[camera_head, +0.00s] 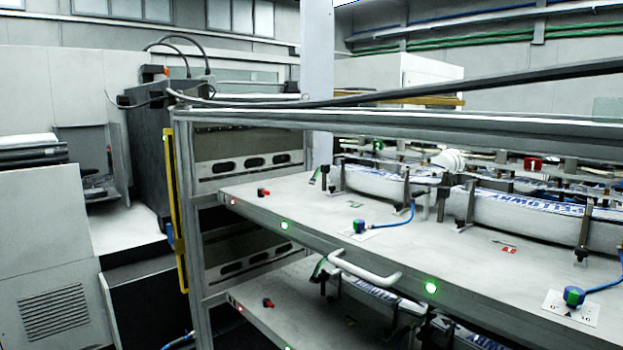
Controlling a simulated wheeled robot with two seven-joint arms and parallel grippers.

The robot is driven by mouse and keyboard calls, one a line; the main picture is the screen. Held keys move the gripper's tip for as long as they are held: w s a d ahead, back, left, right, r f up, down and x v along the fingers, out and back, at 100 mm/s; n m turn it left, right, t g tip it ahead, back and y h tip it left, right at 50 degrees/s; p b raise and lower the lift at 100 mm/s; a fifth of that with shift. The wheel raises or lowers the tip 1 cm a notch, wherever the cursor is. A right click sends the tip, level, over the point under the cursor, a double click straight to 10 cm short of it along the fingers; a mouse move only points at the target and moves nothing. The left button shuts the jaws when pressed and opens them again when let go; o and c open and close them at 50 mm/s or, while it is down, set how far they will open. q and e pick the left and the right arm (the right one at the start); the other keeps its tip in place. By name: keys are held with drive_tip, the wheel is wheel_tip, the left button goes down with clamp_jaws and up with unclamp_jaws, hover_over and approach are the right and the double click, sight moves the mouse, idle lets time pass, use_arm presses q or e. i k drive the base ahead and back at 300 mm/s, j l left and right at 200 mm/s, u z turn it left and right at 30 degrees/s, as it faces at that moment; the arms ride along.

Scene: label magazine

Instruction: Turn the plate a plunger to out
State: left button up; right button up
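An upper pull-out plate (300,207) sticks out of a metal rack, with a small red plunger (263,192) near its left end. A lower plate (262,325) has a similar red plunger (268,302). No letter marking plate a is readable, and I cannot tell either plunger's setting. Blue-green knobs with blue hoses also sit on the upper plate, one near its middle (359,226) and one at the right (573,296) on a white dial label. Neither of my grippers is in view.
A white handle (364,268) projects from the upper plate's front edge. A yellow upright bar (180,205) stands at the rack's left.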

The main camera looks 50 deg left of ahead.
sight(261, 192)
drive_tip(key=j+z, duration=0.1)
drive_tip(key=j, duration=0.45)
drive_tip(key=j+z, duration=0.15)
drive_tip(key=j, duration=0.4)
drive_tip(key=k+j+z, duration=0.1)
drive_tip(key=j, duration=0.4)
drive_tip(key=k+j+z, duration=0.1)
drive_tip(key=j, duration=0.45)
drive_tip(key=k+j, duration=0.1)
drive_tip(key=j, duration=0.9)
drive_tip(key=k, duration=0.05)
